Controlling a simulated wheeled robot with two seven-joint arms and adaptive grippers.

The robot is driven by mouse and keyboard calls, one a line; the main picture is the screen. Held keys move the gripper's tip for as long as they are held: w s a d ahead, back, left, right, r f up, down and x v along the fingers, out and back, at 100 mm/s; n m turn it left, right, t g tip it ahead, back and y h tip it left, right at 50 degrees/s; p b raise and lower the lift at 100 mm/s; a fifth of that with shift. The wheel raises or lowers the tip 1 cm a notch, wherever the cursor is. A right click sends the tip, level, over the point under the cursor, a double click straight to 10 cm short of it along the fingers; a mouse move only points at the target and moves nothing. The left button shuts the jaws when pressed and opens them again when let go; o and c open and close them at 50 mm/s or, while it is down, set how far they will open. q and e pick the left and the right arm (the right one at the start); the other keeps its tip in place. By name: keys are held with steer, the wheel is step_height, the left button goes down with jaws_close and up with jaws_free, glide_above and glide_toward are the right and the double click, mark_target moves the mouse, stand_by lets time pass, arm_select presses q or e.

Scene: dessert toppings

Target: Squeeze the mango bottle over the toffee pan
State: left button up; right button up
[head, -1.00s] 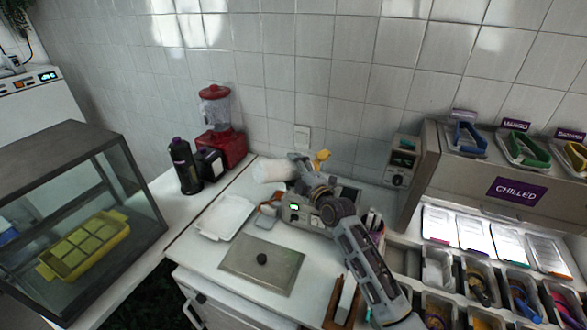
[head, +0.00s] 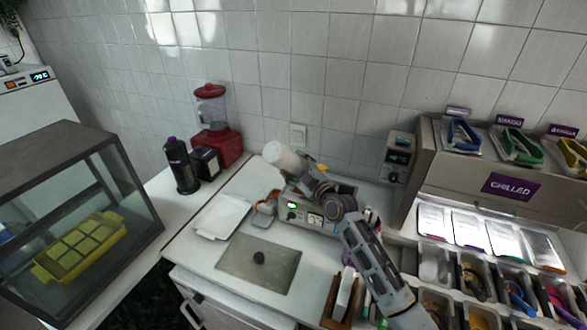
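My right gripper (head: 303,172) is shut around the white mango bottle (head: 283,157) above the back of the counter. The bottle is tilted, with its white base up to the left. A bit of yellow (head: 322,168), seemingly its cap, shows lower to the right behind the gripper. A grey countertop warmer (head: 292,213) with a green display is below the arm. A dark pan opening (head: 346,189) shows beside my wrist. My arm hides much of it, and I cannot tell for sure that it is the toffee pan. My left gripper is not in view.
A white tray (head: 222,214) and a grey plate with a black knob (head: 280,277) lie on the counter. A red blender (head: 214,140) and black bottle (head: 182,165) stand left. The CHILLED topping unit (head: 470,190) is right. A glass case (head: 75,215) is at far left.

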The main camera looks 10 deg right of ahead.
steer(key=shift+w+d+f+m+b, duration=0.1)
steer(key=shift+w+d+m+b, duration=0.1)
steer(key=shift+d+m, duration=0.3)
steer(key=shift+w+d+f+m+b, duration=0.1)
steer(key=shift+d+m+b, duration=0.1)
steer(key=shift+m, duration=0.5)
stand_by(0.4)
steer(key=o, duration=0.5)
steer(key=c, duration=0.9)
steer(key=shift+o, duration=0.2)
stand_by(0.5)
steer(key=o, duration=0.4)
steer(key=shift+c, duration=0.2)
stand_by(0.4)
